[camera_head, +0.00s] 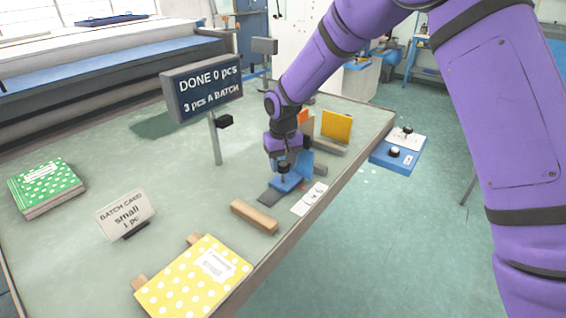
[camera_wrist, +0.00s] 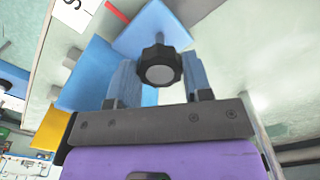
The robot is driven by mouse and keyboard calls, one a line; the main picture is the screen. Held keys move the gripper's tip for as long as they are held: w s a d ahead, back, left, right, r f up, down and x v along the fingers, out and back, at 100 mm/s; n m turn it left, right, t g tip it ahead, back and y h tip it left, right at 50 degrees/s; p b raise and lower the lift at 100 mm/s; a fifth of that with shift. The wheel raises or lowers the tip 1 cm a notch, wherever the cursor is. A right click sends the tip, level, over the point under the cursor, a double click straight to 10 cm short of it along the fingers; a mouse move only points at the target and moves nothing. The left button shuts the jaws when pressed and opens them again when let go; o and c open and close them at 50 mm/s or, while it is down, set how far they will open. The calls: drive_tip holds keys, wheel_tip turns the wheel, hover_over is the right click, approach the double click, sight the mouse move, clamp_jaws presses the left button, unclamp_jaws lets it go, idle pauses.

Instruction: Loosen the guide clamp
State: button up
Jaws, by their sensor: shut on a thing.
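The guide clamp's black lobed knob (camera_wrist: 160,66) sits between the two fingers of my gripper (camera_wrist: 159,78) in the wrist view. My gripper is shut on this knob. The blue guide (camera_wrist: 88,76) lies behind the knob in that view. In the head view my gripper (camera_head: 284,170) points down at the blue guide (camera_head: 288,184), near the table's right edge. The gripper and arm hide most of the knob there. A white card with marks (camera_head: 309,198) lies beside the guide.
A sign on a post (camera_head: 202,88) reads "DONE 0 pcs, 3 pcs A BATCH". A wooden block (camera_head: 254,216), a yellow dotted booklet (camera_head: 190,280), a batch card (camera_head: 125,214) and green booklets (camera_head: 45,187) are on the table. A yellow piece (camera_head: 336,125) stands behind the guide.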

sight(283, 164)
drive_tip(key=n, duration=1.2)
drive_tip(key=shift+n, duration=0.3)
idle(0.4)
drive_tip(key=o, duration=0.9)
wheel_tip(283, 164, up, 11)
drive_tip(key=shift+f, duration=0.1)
